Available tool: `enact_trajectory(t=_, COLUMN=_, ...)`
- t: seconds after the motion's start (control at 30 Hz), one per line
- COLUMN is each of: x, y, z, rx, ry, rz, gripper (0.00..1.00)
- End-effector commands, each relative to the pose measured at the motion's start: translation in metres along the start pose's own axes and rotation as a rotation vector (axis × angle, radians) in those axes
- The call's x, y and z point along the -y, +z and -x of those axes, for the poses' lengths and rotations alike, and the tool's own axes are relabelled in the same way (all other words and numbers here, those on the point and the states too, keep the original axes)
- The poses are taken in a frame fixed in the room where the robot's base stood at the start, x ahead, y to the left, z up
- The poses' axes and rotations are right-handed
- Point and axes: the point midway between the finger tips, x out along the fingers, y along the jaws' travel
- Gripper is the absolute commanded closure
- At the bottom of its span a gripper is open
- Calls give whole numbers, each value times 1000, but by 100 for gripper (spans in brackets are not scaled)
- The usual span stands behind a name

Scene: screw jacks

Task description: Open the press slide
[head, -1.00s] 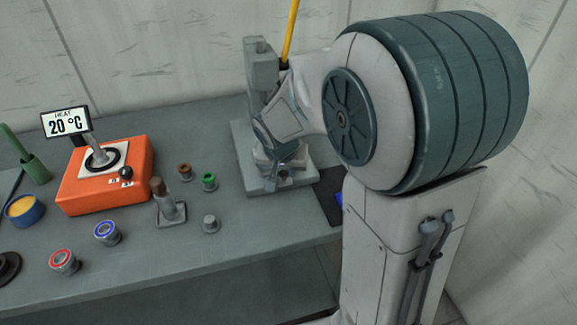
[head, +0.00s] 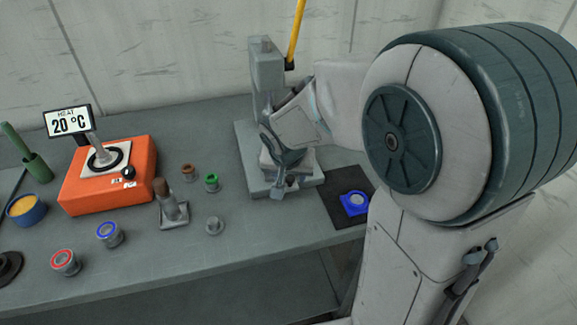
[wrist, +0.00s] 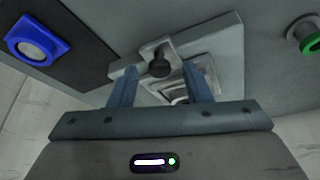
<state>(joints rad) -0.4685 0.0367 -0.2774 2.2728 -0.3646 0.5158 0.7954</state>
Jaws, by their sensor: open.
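The grey press (head: 265,68) stands at the back of the bench with a yellow lever rising behind it. At its front low on the base is a slide with a dark knob (head: 291,181); the knob also shows in the wrist view (wrist: 159,67). My gripper (head: 285,158) is at the front of the press, above the base, partly hidden by my own wrist. In the wrist view my gripper (wrist: 164,82) is open, its two blue fingers apart, with the knob appearing between their tips. I cannot tell whether the fingers touch the slide.
A blue ring-like part (head: 355,203) lies on a dark mat (head: 343,183) right of the press. Left are a green-topped part (head: 211,182), a wooden-handled tool (head: 169,205) and an orange heater (head: 105,180) reading 20 °C. My arm fills the right side.

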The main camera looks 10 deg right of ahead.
Motion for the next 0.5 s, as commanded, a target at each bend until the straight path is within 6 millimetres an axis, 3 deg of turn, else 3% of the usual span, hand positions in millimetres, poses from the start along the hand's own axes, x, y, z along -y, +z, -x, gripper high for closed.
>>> enact_trajectory(t=0.17, x=1, y=-1, z=22, rx=-5, ry=-5, rz=0, gripper=55)
enact_trajectory(t=0.5, x=1, y=-1, z=97, rx=-6, ry=-5, rz=-1, gripper=55)
